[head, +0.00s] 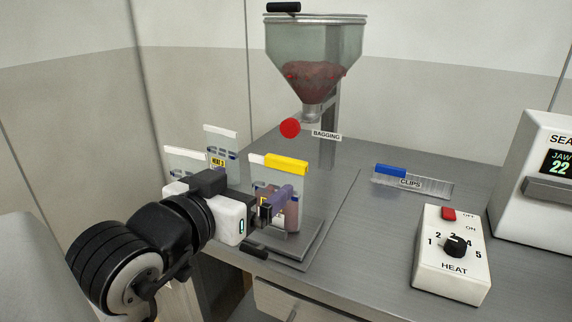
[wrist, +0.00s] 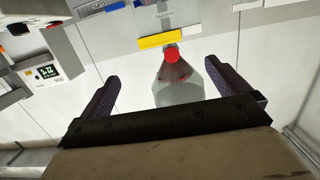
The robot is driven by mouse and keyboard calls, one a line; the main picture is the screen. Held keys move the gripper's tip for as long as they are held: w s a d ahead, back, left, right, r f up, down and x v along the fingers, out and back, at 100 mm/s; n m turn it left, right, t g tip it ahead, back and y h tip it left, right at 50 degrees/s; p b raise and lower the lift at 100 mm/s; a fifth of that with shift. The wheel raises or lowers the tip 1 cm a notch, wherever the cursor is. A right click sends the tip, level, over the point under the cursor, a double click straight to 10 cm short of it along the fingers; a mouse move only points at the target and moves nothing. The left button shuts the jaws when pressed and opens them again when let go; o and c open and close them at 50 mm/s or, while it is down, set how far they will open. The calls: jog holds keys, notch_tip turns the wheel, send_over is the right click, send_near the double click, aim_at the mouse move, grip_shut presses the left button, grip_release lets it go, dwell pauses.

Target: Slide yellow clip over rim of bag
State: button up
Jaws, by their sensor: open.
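The yellow clip (head: 286,163) lies along the top of a clear bag (head: 262,184), with a white strip of the bag's top edge showing to its left. The bag stands on the metal stand and holds something reddish low down. The clip also shows in the wrist view (wrist: 163,39), beyond my fingertips and apart from them. My gripper (head: 274,205) is at the bag's front, below the clip. My gripper hides part of the bag's lower left.
Two other bags (head: 222,142) stand behind my wrist. The hopper (head: 314,55) with a red knob (head: 290,128) rises behind the bag. A blue clip (head: 390,171) sits on the clip rack (head: 430,187). The heat box (head: 452,270) and sealer (head: 540,170) are at right.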

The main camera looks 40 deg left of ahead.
jog(key=p+x, duration=0.2)
jog(key=x, duration=0.9)
jog(key=shift+w+a, duration=0.15)
jog(key=shift+w, duration=0.1)
jog(key=c, duration=1.1)
jog(key=shift+o, duration=0.2)
jog(key=shift+r, duration=0.2)
notch_tip(320, 180, up, 19)
jog(key=p, duration=0.5)
send_over(280, 161)
jog(key=s+a, duration=0.1)
jog(key=s, duration=0.1)
notch_tip(280, 161, down, 9)
jog(key=shift+s+f+t, duration=0.25)
jog(key=shift+f+t, duration=0.05)
jog(key=shift+f, duration=0.7)
